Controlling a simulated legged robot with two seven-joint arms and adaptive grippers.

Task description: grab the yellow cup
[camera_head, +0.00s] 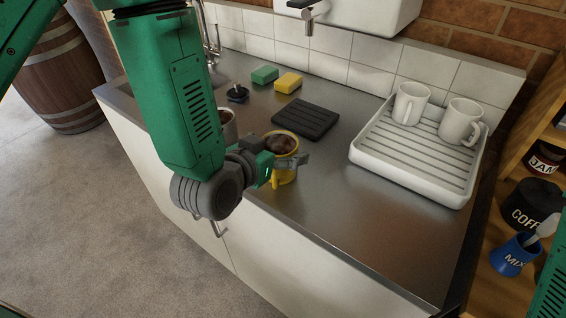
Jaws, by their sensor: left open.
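The yellow cup (285,177) stands upright near the front edge of the grey metal counter, with something dark brown inside it. My left gripper (284,163) is open at the cup, with its fingers across the cup's near side. The gripper hides part of the cup's wall. I cannot tell whether the fingers touch it. My right gripper is out of view.
A black mat (305,120), a green sponge (264,75) and a yellow sponge (288,83) lie behind. A white drying tray (415,172) holds two white mugs at right.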

